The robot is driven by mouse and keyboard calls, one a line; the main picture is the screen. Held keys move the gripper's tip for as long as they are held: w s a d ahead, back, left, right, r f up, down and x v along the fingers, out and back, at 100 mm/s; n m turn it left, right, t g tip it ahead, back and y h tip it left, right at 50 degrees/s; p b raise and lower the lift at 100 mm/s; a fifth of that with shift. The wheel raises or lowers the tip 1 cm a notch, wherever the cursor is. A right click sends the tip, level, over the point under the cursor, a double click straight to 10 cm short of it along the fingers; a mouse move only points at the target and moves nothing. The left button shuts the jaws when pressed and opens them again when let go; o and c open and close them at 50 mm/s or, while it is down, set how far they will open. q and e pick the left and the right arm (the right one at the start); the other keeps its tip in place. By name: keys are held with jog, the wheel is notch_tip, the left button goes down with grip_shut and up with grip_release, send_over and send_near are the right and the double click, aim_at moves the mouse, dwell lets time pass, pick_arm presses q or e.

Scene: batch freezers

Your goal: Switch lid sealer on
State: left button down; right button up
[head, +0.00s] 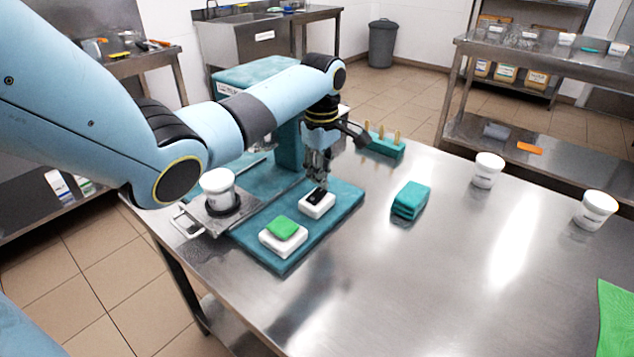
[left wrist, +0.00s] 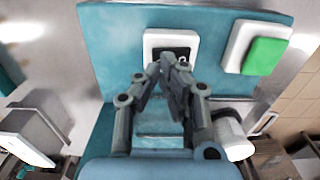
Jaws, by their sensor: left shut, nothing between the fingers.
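The teal lid sealer (head: 335,215) stands on the steel table, with a flat base and an upright column. On its base sits a white box with a black switch (head: 318,196), also seen in the left wrist view (left wrist: 183,53). Beside it is a white box with a green button (head: 286,228), which shows at the upper right of the left wrist view (left wrist: 265,57). My left gripper (head: 320,181) is shut and empty, its fingertips at the black switch. In the left wrist view the fingertips (left wrist: 167,62) overlap the near edge of the switch; contact is unclear. My right gripper is not visible.
A white tub (head: 219,188) sits in the sealer's metal slide, close under my left arm. A teal stack (head: 410,200), a teal holder with wooden pegs (head: 385,148) and two white tubs (head: 488,170) (head: 595,210) stand on the table. The table's front middle is clear.

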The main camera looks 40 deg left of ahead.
aim_at(321, 191)
pick_arm(q)
jog(key=shift+f+b, duration=0.4)
jog(key=shift+f, duration=0.8)
dwell(0.4)
jog(key=shift+r, duration=0.1)
notch_tip(321, 191, up, 7)
jog(key=p, duration=0.9)
dwell(0.5)
